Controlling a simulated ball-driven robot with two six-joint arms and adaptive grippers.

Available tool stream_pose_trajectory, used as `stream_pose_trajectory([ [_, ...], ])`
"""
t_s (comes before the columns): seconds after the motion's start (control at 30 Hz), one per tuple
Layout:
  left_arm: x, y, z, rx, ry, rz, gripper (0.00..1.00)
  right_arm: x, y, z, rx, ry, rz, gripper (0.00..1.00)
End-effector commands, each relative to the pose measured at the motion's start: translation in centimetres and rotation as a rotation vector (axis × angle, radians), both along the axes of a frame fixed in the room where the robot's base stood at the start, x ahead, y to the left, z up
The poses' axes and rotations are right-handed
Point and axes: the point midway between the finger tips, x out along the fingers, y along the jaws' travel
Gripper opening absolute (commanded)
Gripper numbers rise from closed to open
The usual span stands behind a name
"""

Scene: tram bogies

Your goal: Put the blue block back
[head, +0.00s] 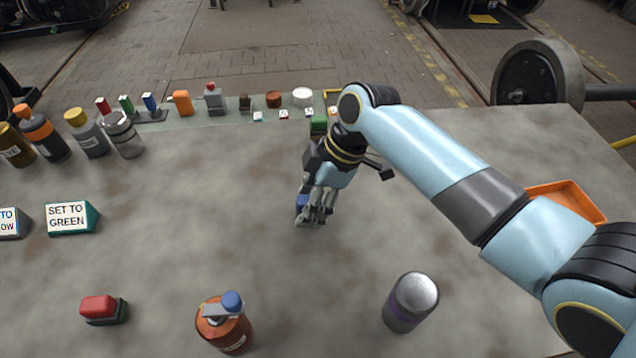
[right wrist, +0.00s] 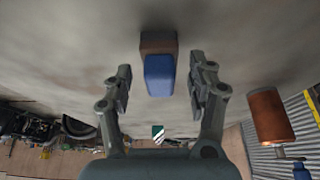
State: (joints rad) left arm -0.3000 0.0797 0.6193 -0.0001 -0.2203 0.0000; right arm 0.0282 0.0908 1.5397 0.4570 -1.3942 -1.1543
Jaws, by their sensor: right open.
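The blue block (head: 301,201) shows partly behind my right gripper's fingers (head: 317,207) in the head view, low over the middle of the table. In the right wrist view the blue block (right wrist: 160,76) lies between the two spread fingers (right wrist: 162,88), with a gap on each side. A brown block (right wrist: 158,42) is directly beyond it; I cannot tell whether the two are stacked or side by side. My right gripper is open and holds nothing. My left gripper is not in view.
Several bottles (head: 84,132) stand at the table's left. A row of small items, including an orange block (head: 182,102), lines the back edge. A red button (head: 101,309), a copper bottle (head: 226,328) and a grey cylinder (head: 410,302) stand in front. An orange tray (head: 572,197) is right.

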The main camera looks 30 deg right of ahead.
Motion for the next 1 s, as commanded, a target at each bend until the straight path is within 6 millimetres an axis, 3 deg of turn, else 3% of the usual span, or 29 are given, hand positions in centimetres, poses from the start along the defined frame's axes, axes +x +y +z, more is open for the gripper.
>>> stream_pose_trajectory([
  [0.5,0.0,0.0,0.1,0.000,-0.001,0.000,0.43,-1.7,-3.7,9.3,-0.003,-0.002,0.001,0.58],
  [0.7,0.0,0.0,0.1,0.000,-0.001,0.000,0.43,-2.0,-4.1,10.5,-0.002,0.001,0.000,0.58],
  [1.0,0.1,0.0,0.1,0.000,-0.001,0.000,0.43,-2.0,-4.1,10.6,-0.001,0.000,0.000,0.58],
])
